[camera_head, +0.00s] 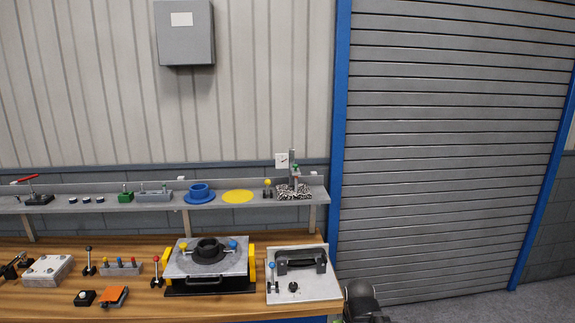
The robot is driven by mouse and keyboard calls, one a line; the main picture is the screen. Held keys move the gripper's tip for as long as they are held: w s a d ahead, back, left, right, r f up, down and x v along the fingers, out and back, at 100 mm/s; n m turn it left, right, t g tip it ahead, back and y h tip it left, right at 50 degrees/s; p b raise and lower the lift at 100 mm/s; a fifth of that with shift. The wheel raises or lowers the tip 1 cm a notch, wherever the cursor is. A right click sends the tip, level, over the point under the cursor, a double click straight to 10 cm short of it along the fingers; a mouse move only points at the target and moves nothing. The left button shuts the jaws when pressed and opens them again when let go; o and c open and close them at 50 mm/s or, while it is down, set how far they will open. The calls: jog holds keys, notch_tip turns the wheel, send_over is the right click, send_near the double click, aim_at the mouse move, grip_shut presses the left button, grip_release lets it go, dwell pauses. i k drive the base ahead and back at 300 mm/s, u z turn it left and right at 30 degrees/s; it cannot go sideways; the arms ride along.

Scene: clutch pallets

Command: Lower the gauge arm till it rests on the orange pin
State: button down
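A gauge stand with an upright grey post (292,165) stands at the right end of the wall shelf. It rises from a black-and-white speckled base (294,193). I cannot make out an orange pin. A dark rounded part at the bottom edge, right of the bench, appears to be mine. No gripper fingers show.
The wooden bench (140,308) below carries several fixtures, including a plate with a black handle (300,260). A grey shutter stands at the right.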

aim_at(296, 171)
jog(key=u, duration=1.35)
jog(key=i, duration=0.85)
jog(key=z, duration=0.1)
